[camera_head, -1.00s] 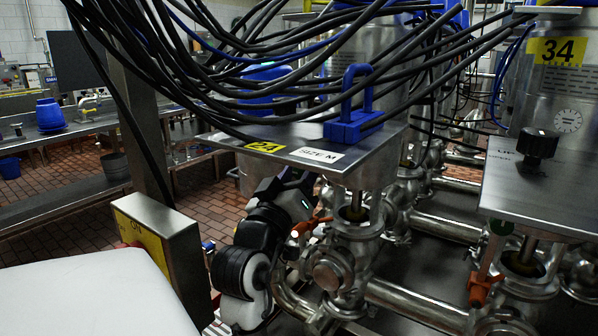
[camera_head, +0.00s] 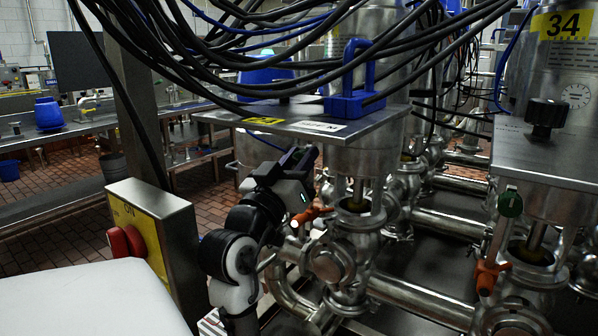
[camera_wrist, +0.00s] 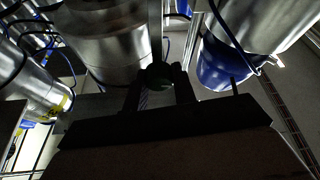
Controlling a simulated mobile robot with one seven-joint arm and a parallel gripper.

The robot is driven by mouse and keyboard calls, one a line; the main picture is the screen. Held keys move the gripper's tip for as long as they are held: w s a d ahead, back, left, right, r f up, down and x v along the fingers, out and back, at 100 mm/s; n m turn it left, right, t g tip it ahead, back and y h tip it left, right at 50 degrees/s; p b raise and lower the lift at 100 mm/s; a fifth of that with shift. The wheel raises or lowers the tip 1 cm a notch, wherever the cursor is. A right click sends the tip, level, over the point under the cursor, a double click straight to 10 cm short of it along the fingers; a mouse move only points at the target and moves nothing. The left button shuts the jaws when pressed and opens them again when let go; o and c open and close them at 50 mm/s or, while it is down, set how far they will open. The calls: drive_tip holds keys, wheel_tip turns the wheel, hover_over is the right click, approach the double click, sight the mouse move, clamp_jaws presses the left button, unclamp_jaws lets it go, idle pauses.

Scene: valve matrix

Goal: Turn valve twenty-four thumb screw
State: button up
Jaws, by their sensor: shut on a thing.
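Valve twenty-four is the steel unit under the plate (camera_head: 225,117) with a yellow label (camera_head: 263,121), dark and hard to read now. An orange handle (camera_head: 311,213) sits on the pipework below it. My gripper (camera_head: 306,158) is just under the plate's front edge, its fingers pointing up. In the wrist view, my gripper (camera_wrist: 158,92) has both dark fingers beside a small round green thumb screw (camera_wrist: 160,75), shut on it. The thumb screw is hidden behind my wrist in the head view.
Black cables and a blue handle block (camera_head: 354,104) lie over the plate. Valve 34, with its black knob (camera_head: 545,115), green disc (camera_head: 510,203) and orange handle (camera_head: 487,277), stands to the right.

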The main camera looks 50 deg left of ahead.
drive_tip(key=o, duration=1)
drive_tip(key=shift+b+v, duration=0.3)
drive_tip(key=shift+v, duration=3.45)
